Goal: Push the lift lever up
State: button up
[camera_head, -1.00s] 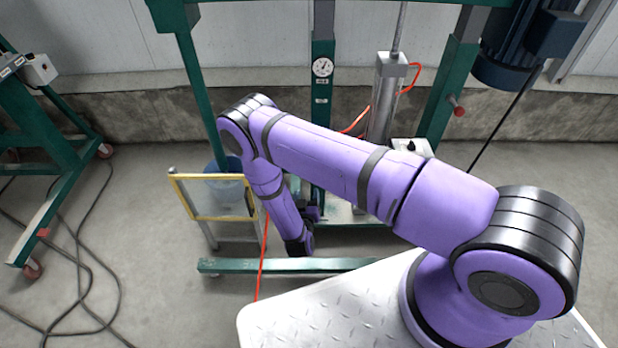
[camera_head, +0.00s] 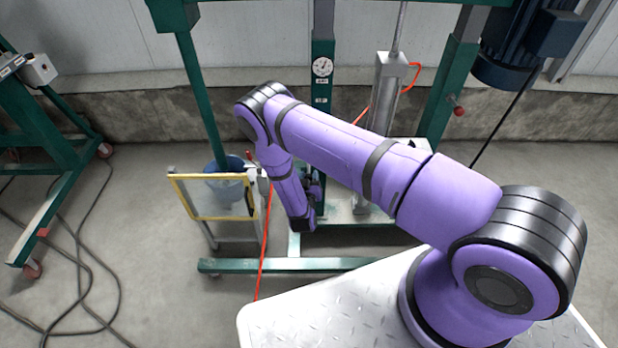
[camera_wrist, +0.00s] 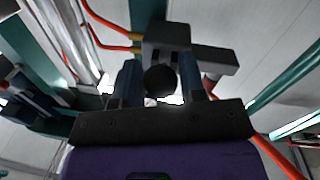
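In the wrist view a round black knob (camera_wrist: 160,80), which looks like the lift lever's end, shows in front of a grey valve block (camera_wrist: 168,40). My gripper (camera_wrist: 160,88) has its two fingers apart, one on each side of the knob. A gap seems to show beside the knob, and I cannot tell whether a finger touches it. In the head view my gripper (camera_head: 314,190) is small and partly hidden by my own arm, low in front of the green frame (camera_head: 322,110). The lever cannot be made out there.
A blue bucket (camera_head: 226,186) stands behind a yellow-edged panel (camera_head: 177,195) left of my arm. A green foot beam (camera_head: 220,266) lies across the floor. An orange hose (camera_head: 264,255) hangs near my wrist. A metal cylinder (camera_head: 385,90) stands to the right. Cables lie on the left floor.

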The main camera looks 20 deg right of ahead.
grip_shut()
